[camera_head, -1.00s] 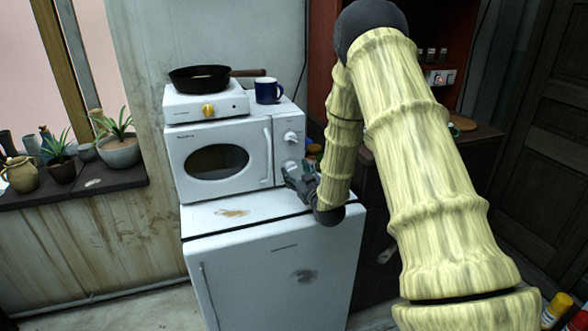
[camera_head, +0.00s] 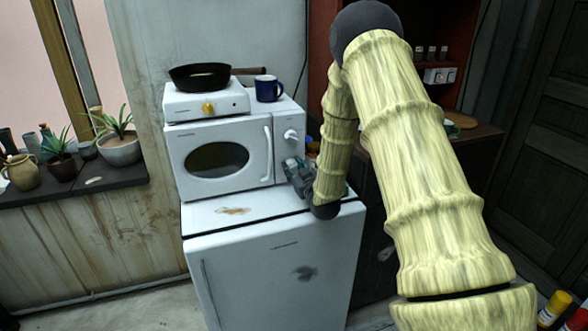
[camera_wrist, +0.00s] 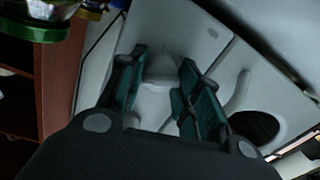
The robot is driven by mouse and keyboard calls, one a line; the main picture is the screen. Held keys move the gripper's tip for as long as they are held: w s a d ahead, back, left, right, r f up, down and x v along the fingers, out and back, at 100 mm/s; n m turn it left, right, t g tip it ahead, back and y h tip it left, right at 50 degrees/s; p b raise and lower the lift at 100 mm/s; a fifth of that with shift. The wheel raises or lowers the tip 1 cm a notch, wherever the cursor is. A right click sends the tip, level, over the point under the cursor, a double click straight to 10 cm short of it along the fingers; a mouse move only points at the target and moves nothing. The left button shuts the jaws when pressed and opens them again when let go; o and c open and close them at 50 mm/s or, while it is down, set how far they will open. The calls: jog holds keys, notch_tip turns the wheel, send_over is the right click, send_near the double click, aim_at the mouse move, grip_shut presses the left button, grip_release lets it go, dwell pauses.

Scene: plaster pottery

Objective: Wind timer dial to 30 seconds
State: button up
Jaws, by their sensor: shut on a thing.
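The white microwave (camera_head: 225,130) has an upper white dial (camera_head: 291,136) to the right of its door handle. The lower dial is hidden behind my gripper (camera_head: 291,171) in the head view. In the wrist view, my gripper (camera_wrist: 162,65) has its two green-padded fingers on either side of a white dial (camera_wrist: 159,75), closed on it. This appears to be the lower dial. Its markings and pointer cannot be read.
The microwave stands on a white fridge (camera_head: 275,265). A hot plate (camera_head: 206,103) with a black pan (camera_head: 200,77) and a blue mug (camera_head: 268,89) sit on the microwave. The door handle (camera_wrist: 240,92) is close beside my fingers. A dark red shelf (camera_wrist: 55,90) stands at the side.

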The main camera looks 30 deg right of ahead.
jog(key=shift+n, duration=0.3)
jog(key=shift+n, duration=0.4)
jog(key=o, duration=1)
jog(key=shift+o, duration=0.2)
jog(key=shift+s, duration=0.1)
jog(key=s+a, duration=0.2)
jog(key=s, duration=0.9)
jog(key=shift+s, duration=0.35)
jog(key=shift+r, duration=0.1)
